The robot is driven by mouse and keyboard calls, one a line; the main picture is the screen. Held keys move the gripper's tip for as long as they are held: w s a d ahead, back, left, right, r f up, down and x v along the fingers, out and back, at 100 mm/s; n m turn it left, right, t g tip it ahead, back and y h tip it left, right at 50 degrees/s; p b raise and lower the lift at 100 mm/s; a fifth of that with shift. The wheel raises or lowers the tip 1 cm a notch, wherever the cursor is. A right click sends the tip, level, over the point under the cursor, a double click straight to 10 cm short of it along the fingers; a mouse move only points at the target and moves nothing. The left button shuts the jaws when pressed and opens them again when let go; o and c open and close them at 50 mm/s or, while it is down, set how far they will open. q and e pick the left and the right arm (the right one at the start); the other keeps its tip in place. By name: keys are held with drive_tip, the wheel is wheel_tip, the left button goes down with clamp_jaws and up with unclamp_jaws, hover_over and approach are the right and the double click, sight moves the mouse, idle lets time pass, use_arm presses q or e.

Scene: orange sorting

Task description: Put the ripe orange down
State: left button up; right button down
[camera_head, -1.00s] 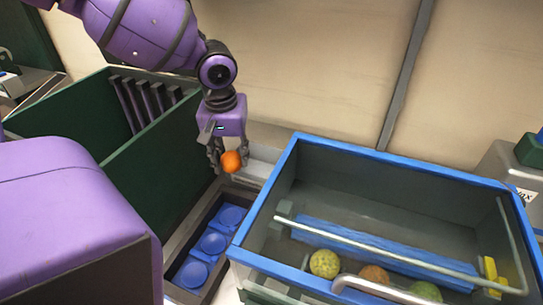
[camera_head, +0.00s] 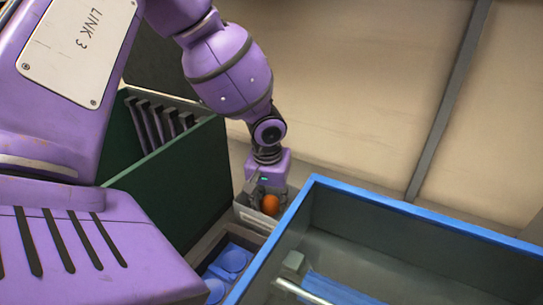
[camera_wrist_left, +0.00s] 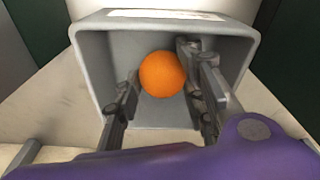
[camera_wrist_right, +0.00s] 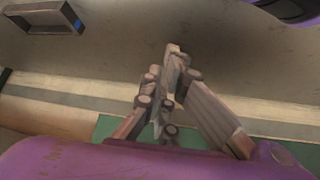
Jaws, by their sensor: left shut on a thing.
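The ripe orange (camera_head: 271,204) is between the fingers of my left gripper (camera_head: 262,200), which is shut on it. In the left wrist view the orange (camera_wrist_left: 162,74) shows inside the mouth of a grey open bin (camera_wrist_left: 88,75), with the fingers reaching in on both sides. I cannot tell whether the orange touches the bin's floor. The grey bin (camera_head: 250,216) also shows under the gripper in the head view. My right gripper (camera_wrist_right: 170,62) appears only in its wrist view, with its fingertips together and nothing between them.
A blue-rimmed crate (camera_head: 400,206) stands to the right of the bin. A green-walled container (camera_head: 185,185) stands to the left. A beige wall is behind.

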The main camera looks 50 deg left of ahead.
sight(270, 204)
use_arm(q)
drive_tip(key=shift+f, duration=0.55)
drive_tip(key=o, duration=1.2)
use_arm(e)
drive_tip(key=shift+f, duration=0.1)
use_arm(q)
drive_tip(key=shift+r, duration=0.3)
drive_tip(key=r, duration=0.3)
drive_tip(key=r+p, duration=0.1)
drive_tip(key=r, duration=0.3)
drive_tip(key=s+r+p, duration=0.1)
drive_tip(key=r, duration=0.2)
drive_tip(key=shift+d+r, duration=0.25)
drive_tip(key=shift+d, duration=0.1)
drive_tip(key=shift+s+r+p, duration=0.15)
drive_tip(key=shift+r+p, duration=0.2)
drive_tip(key=shift+r, duration=0.2)
use_arm(e)
drive_tip(key=shift+w+r, duration=0.15)
drive_tip(key=shift+r, duration=0.5)
drive_tip(key=shift+w+r, duration=0.15)
drive_tip(key=shift+r, duration=0.45)
